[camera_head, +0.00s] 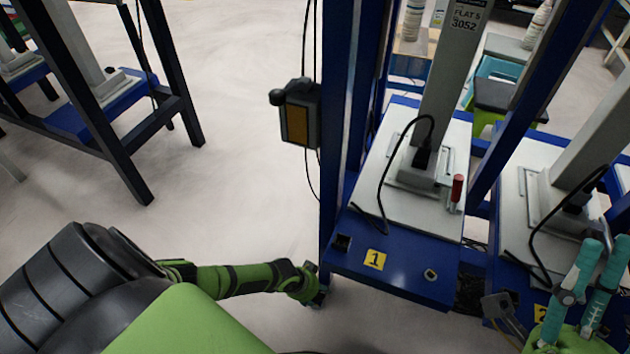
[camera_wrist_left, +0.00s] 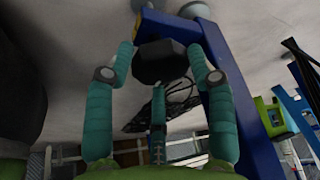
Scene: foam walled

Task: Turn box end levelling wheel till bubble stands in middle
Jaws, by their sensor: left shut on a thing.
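My left arm (camera_head: 235,278) reaches in from the left to my left gripper (camera_head: 314,289), small and partly hidden low beside the blue frame leg (camera_head: 338,150) of stand 1. In the left wrist view the teal fingers (camera_wrist_left: 160,80) close around a dark, many-sided levelling wheel (camera_wrist_left: 160,62) next to the blue frame. The grey and orange box (camera_head: 297,122) hangs on that leg. A small round fitting (camera_head: 430,274), perhaps the level, sits on the blue front plate; no bubble can be made out. My right gripper (camera_head: 600,250) has its teal fingers upward at lower right, by stand 2.
Stand 1's pale plate (camera_head: 440,200) carries a grey column, black cable and red handle (camera_head: 457,188). A yellow "1" label (camera_head: 375,259) marks the front. Another blue stand (camera_head: 110,90) is at upper left. The floor (camera_head: 220,150) between is clear.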

